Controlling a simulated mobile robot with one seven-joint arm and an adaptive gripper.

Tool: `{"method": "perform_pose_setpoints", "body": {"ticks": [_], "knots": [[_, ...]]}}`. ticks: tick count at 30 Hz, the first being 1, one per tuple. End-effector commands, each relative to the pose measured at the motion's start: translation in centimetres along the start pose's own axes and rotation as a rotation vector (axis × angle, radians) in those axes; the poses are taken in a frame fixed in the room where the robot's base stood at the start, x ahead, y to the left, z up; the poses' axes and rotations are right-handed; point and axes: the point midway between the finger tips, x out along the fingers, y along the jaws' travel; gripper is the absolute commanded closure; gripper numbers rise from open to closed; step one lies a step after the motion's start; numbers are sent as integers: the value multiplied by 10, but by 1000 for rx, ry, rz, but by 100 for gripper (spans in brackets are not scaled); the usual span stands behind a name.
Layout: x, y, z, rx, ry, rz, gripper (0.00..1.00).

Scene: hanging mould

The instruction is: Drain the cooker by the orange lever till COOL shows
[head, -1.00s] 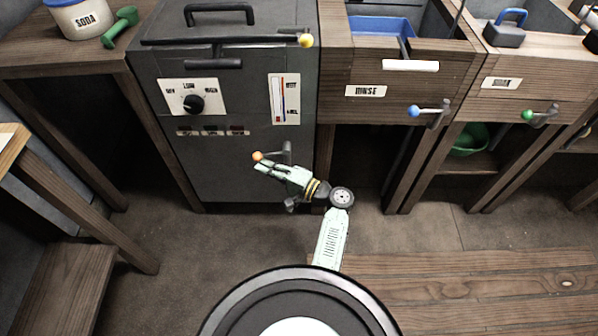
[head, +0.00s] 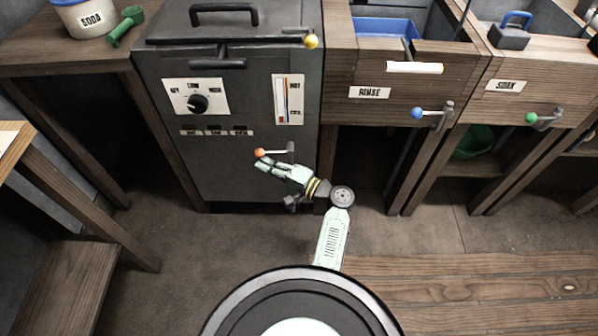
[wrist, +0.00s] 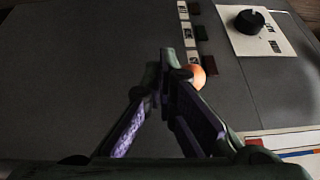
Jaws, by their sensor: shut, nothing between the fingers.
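The cooker (head: 225,165) is a dark grey cabinet with a lid on top. Its orange-knobbed lever (head: 260,153) sticks out to the left from a grey pivot low on the front. My gripper (head: 260,165) is shut and empty, with its tips just below the orange knob. In the wrist view the orange knob (wrist: 197,76) shows beside the right finger of my gripper (wrist: 166,66), partly hidden by it; I cannot tell whether they touch. The gauge (head: 289,99) is marked HOT at the top and COOL at the bottom; its exact reading is too small to tell.
A black dial (head: 198,103) and several small dark lamps sit on the cooker front. A yellow-knobbed lever (head: 311,41) is at its lid. The RINSE basin (head: 369,92) with a blue lever stands right. A wooden bench (head: 450,290) lies at the lower right.

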Motion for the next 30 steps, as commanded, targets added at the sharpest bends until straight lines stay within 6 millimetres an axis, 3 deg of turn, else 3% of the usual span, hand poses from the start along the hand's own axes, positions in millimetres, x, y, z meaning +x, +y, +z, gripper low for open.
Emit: {"method": "perform_pose_setpoints", "body": {"ticks": [5,18,23,30], "knots": [[-18,0,-1,0,4,0,100],[-104,0,-1,0,3,0,100],[-118,0,0,0,2,0,100],[-120,0,0,0,0,0,100]]}}
